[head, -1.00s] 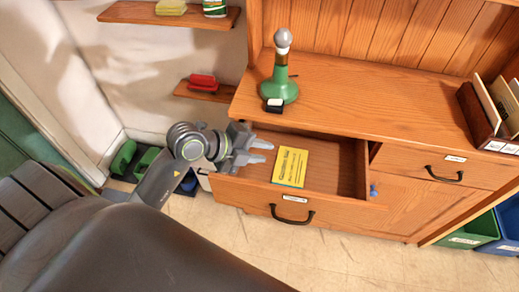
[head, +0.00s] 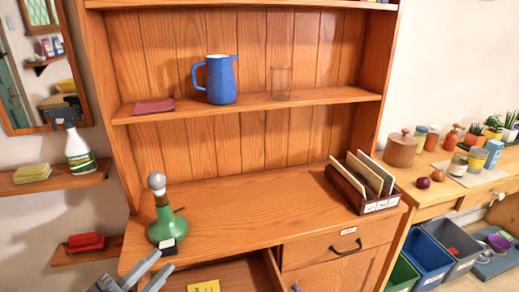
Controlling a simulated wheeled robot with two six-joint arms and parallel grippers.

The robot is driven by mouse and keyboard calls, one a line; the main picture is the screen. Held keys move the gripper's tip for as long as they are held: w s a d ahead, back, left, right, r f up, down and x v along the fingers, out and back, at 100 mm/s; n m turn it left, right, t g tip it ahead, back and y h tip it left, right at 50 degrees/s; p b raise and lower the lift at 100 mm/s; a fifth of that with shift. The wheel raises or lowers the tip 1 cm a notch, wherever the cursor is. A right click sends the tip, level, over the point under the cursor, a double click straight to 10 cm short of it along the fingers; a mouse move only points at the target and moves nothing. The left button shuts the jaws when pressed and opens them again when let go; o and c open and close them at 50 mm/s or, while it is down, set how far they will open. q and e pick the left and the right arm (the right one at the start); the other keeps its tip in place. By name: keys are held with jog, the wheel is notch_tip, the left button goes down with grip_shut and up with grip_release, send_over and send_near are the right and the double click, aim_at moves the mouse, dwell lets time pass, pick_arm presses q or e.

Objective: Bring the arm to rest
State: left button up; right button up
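My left gripper (head: 148,272) shows at the bottom edge of the head view, left of the middle. Its two grey fingers are spread apart with nothing between them. It is in front of the wooden cabinet (head: 235,215), near the open drawer (head: 247,273). A yellow item (head: 204,286) lies in that drawer, cut off by the frame edge. The rest of my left arm is out of the picture. My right gripper is not in view.
A green bottle (head: 167,228) with a grey stopper stands at the counter's left end, close to the gripper. A letter holder (head: 363,183) stands at the right. A blue jug (head: 216,80) is on the shelf above. The counter's middle is clear.

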pick_arm(q)
jog(key=s+a+r+n+t+y, duration=0.15)
jog(key=a+n+t+y, duration=0.45)
jog(key=a+n+y, duration=0.65)
jog(key=s+a+f+n+g+y, duration=0.3)
jog(key=a+f+n+g+y, duration=0.3)
jog(key=f+n+g+y, duration=0.3)
jog(key=s+d+f+g+h, duration=0.4)
jog(key=s+f+g, duration=0.1)
jog(key=s+f, duration=0.3)
jog(key=s+d+f+g+h, duration=0.4)
jog(key=s+f+g, duration=0.25)
jog(key=f, duration=0.25)
jog(key=s+f+x, duration=0.1)
jog(key=s+x, duration=0.2)
jog(key=x, duration=0.9)
jog(key=s+d+x, duration=0.1)
jog(key=s+x, duration=0.1)
jog(key=x, duration=1)
jog(key=s+d+f+g, duration=0.1)
jog(key=s+f, duration=1.5)
jog(key=shift+d+f+g+h, duration=0.1)
jog(key=shift+f+g+h, duration=0.05)
jog(key=shift+g+h, duration=0.1)
jog(key=shift+c, duration=0.2)
